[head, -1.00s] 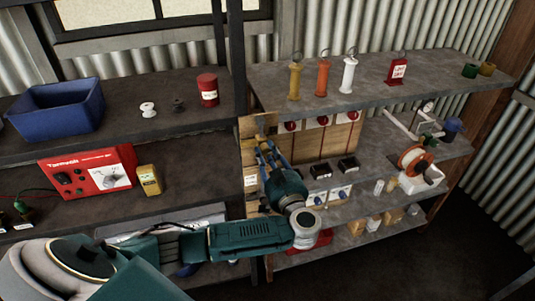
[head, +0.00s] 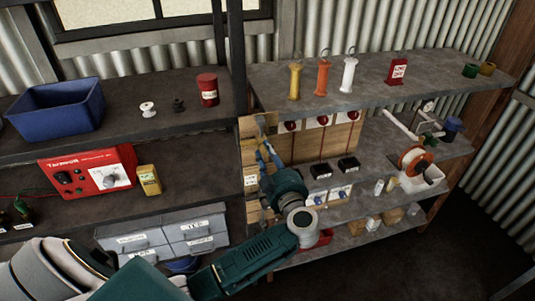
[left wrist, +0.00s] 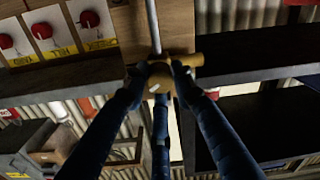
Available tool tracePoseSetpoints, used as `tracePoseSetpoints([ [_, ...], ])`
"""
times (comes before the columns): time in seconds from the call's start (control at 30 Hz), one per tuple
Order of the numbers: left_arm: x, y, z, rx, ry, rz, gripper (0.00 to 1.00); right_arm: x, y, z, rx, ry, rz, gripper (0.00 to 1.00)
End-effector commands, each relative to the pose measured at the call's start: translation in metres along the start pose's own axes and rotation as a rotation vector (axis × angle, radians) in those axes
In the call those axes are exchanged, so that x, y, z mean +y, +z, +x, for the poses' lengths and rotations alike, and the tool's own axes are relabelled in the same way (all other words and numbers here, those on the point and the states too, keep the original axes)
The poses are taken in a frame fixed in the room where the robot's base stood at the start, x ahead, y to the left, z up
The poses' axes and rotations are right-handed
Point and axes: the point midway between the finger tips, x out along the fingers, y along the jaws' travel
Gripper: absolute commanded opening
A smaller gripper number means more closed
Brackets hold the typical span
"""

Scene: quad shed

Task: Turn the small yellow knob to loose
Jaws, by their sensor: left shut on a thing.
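My left gripper (head: 263,132) reaches up to the left end of the wooden board (head: 258,156) under the right-hand upper shelf. In the left wrist view its blue fingers (left wrist: 160,78) are closed around a small yellow-brown knob (left wrist: 160,84) with a short white mark on its face. A yellowish stub (left wrist: 191,59) sticks out to the right behind the fingers, and a grey rod (left wrist: 153,25) runs upward from the knob. In the head view the fingers hide most of the knob, so its turn cannot be read there. My right gripper is not in view.
Red knobs on labelled plates (head: 323,120) sit on the board just right of my left gripper; they also show in the left wrist view (left wrist: 88,18). A dark post (head: 238,60) stands close left. Grey drawers (head: 150,238) lie below left.

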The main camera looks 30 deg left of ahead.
Motion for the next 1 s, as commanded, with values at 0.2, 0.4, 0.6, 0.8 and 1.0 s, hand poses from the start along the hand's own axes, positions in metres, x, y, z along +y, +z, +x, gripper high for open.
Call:
tracePoseSetpoints([
  [0.2, -0.001, 0.001, -0.001, -0.009, -0.002, -0.209, 0.00, 0.000, 0.001, 0.001, 0.000, 0.000, 0.000, 0.40],
  [0.4, 0.000, 0.001, -0.001, -0.013, -0.001, -0.401, 0.00, 0.000, 0.001, 0.003, -0.001, 0.000, 0.001, 0.40],
  [0.6, 0.000, 0.001, -0.001, -0.017, 0.002, -0.589, 0.00, -0.001, 0.001, 0.007, -0.001, 0.000, 0.000, 0.40],
  [0.8, 0.000, 0.000, -0.001, -0.021, 0.004, -0.760, 0.00, -0.002, 0.001, 0.012, 0.000, -0.002, 0.001, 0.40],
  [1.0, 0.000, 0.000, 0.000, -0.024, 0.005, -0.894, 0.00, -0.004, 0.001, 0.016, 0.000, -0.004, 0.001, 0.40],
])
